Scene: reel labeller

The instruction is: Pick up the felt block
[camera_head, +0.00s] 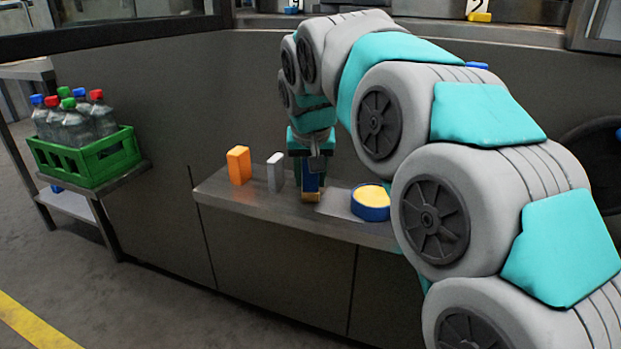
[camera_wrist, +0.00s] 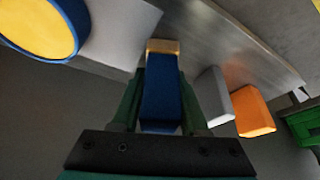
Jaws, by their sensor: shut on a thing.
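The felt block (camera_head: 311,196), a blue block with a tan end, is between the fingers of my gripper (camera_head: 311,177) over the metal ledge. In the wrist view the block (camera_wrist: 162,95) stands between the two green fingers of my gripper (camera_wrist: 161,100), which are shut on its sides. Its tan end points away from my palm. In the head view my gripper hides most of the block's upper part. I cannot tell whether its tan end touches the ledge.
On the ledge (camera_head: 235,205), a grey block (camera_head: 275,172) and an orange block (camera_head: 238,166) stand left of my gripper. A round blue tub (camera_head: 370,212) with a yellow top sits on a pale sheet (camera_head: 338,205) to the right. A green bottle crate (camera_head: 90,165) stands far left.

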